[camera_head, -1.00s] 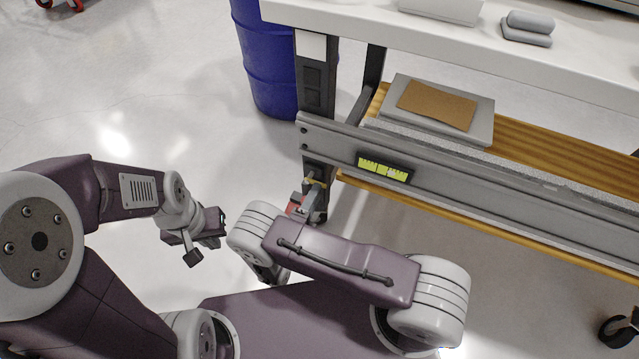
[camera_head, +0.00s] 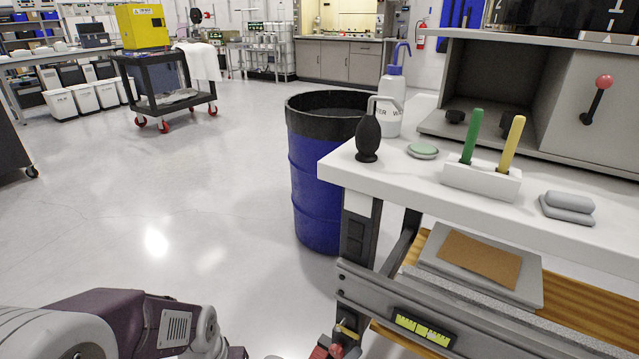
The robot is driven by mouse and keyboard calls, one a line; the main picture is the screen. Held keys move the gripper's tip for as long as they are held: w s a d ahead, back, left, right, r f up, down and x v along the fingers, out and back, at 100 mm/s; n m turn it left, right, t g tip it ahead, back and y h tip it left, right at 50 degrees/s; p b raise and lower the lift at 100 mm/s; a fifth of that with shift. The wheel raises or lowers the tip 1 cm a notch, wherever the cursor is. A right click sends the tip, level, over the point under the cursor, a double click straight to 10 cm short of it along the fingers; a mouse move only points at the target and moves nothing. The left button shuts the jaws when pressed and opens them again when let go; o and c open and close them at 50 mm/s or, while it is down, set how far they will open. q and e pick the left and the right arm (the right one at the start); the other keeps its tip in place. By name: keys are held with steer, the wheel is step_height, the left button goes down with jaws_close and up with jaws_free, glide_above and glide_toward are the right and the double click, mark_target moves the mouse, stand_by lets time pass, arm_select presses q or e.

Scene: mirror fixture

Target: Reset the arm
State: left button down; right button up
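My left arm (camera_head: 130,322), purple and light grey, comes in at the lower left of the head view. Its wrist is by the bottom edge, over the floor and left of the workbench. Only a dark bit of my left gripper (camera_head: 237,352) shows at the bottom edge. Its fingers are cut off, so I cannot see whether it is open or holds anything. My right arm and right gripper are out of view.
The white workbench (camera_head: 590,250) with a lower wooden shelf (camera_head: 590,322) fills the right. A blue drum (camera_head: 318,190) stands behind its left corner. A black cart (camera_head: 150,75) stands far back left. The floor (camera_head: 130,215) between is clear.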

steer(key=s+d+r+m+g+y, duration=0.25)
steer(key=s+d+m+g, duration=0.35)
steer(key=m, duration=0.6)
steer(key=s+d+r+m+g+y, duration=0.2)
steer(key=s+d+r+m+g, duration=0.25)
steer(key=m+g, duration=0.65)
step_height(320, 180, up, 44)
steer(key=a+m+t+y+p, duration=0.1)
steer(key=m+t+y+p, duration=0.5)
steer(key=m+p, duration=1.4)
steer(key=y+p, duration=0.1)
steer(key=p, duration=1.7)
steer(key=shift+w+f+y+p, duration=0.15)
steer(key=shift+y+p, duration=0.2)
steer(key=shift+p, duration=0.05)
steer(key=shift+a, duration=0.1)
